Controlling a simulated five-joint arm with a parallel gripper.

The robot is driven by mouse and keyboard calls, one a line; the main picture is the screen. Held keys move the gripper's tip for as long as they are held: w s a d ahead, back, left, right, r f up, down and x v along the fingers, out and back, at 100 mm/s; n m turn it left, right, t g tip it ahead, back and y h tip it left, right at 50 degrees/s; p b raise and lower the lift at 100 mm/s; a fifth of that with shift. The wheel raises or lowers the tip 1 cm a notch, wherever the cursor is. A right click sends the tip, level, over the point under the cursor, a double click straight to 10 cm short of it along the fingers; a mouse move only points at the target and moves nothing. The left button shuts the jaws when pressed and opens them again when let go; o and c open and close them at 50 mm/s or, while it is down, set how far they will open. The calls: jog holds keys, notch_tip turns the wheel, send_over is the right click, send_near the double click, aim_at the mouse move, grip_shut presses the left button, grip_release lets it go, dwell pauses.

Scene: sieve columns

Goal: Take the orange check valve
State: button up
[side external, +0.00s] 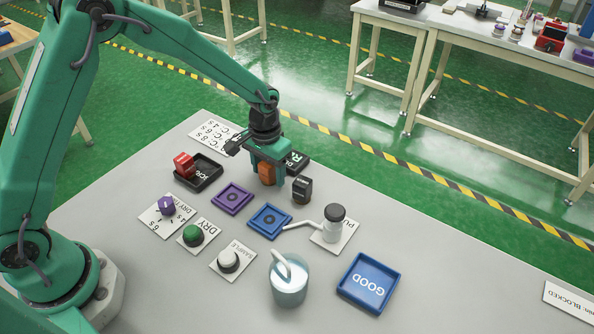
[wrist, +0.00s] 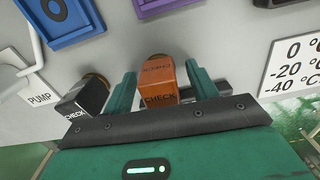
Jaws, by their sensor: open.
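The orange check valve (wrist: 161,84) is a small block marked CHECK. In the wrist view it stands between the two green fingers of my gripper (wrist: 163,92), with a gap on each side. In the side view the orange check valve (side external: 267,174) shows just below my gripper (side external: 264,160), partly covered by it. My gripper is open around the valve. Whether either finger touches it cannot be told.
A black block (side external: 302,190) stands close to the right of the valve. A red block (side external: 184,165) sits in a black tray (side external: 209,172). Purple (side external: 232,198) and blue (side external: 270,221) pads, a pump bottle (side external: 333,226) and a blue GOOD tray (side external: 369,284) lie nearer the camera.

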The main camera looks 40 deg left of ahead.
jog(key=shift+c, duration=0.5)
jog(key=c, duration=1)
jog(key=shift+r, duration=0.1)
jog(key=shift+r, duration=0.4)
notch_tip(320, 180, up, 3)
jog(key=shift+r, duration=0.1)
jog(key=s+d+r, duration=0.7)
jog(key=s+d, duration=0.1)
jog(key=shift+d, duration=0.25)
